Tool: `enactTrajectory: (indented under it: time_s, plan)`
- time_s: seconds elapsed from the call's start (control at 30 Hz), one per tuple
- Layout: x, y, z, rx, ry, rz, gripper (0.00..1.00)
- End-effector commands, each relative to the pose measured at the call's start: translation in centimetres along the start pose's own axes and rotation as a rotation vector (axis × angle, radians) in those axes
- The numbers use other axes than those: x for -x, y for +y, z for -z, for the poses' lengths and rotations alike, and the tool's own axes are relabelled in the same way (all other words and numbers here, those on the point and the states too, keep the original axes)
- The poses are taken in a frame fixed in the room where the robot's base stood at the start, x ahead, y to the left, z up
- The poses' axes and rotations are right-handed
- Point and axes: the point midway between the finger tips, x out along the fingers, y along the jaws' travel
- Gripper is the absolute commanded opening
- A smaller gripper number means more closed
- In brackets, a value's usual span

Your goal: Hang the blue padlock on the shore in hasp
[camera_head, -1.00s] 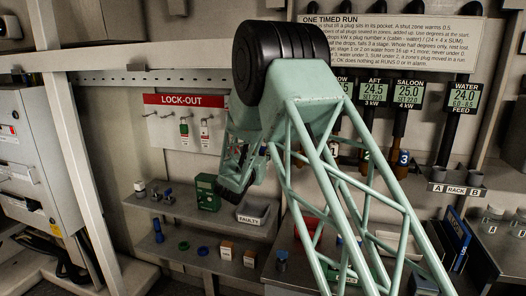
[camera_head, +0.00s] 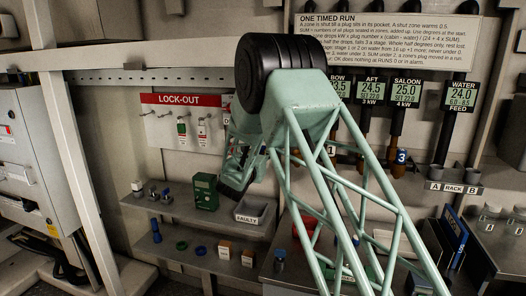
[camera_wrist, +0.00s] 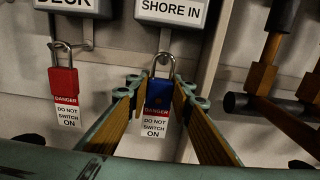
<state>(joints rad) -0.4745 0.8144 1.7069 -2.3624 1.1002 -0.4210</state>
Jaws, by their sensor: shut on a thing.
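The blue padlock (camera_wrist: 159,92) is upright between the two fingers of my gripper (camera_wrist: 160,97) in the wrist view, and the gripper is shut on it. A red and white "DANGER DO NOT SWITCH ON" tag (camera_wrist: 155,122) is on its front. Its metal shackle (camera_wrist: 163,57) points up, just below the SHORE IN box (camera_wrist: 170,11). The shore in hasp (camera_wrist: 167,38) shows under that box at the shackle's top. I cannot tell whether the shackle passes through it. In the head view my arm hides the padlock and fingertips.
A red padlock (camera_wrist: 64,80) with a similar tag hangs under the DECK box (camera_wrist: 72,6), left of my gripper. Dark pipes with brown fittings (camera_wrist: 262,76) stand close on the right. The head view shows a LOCK-OUT board (camera_head: 182,99) and a FAULTY bin (camera_head: 254,211).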

Motion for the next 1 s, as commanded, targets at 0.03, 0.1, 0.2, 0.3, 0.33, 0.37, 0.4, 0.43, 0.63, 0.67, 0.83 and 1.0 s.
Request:
enactTrajectory:
  time_s: [0.03, 0.1, 0.2, 0.3, 0.33, 0.37, 0.4, 0.43, 0.63, 0.67, 0.83, 1.0]
  plan:
    - [-0.05, 0.00, 0.05, -0.001, -0.001, 0.000, 0.08]
    - [-0.09, 0.00, 0.06, -0.001, -0.001, 0.000, 0.08]
    - [-0.12, 0.00, 0.07, -0.001, -0.001, 0.000, 0.08]
    - [-0.13, 0.00, 0.05, -0.001, -0.001, 0.000, 0.08]
    - [-0.13, 0.00, 0.05, -0.001, -0.001, 0.000, 0.08]
    - [-0.13, 0.00, 0.05, -0.001, -0.001, 0.000, 0.08]
    - [-0.12, 0.00, 0.05, -0.001, -0.001, 0.000, 0.08]
    - [-0.12, 0.00, 0.04, -0.001, -0.001, 0.000, 0.08]
    - [-0.12, 0.00, 0.05, 0.000, -0.001, 0.000, 0.08]
    - [-0.12, 0.00, 0.05, 0.000, -0.001, 0.000, 0.08]
    - [-0.11, 0.01, 0.05, 0.000, -0.001, 0.000, 0.22]
    - [-0.11, 0.01, 0.06, 0.000, -0.001, 0.000, 0.36]
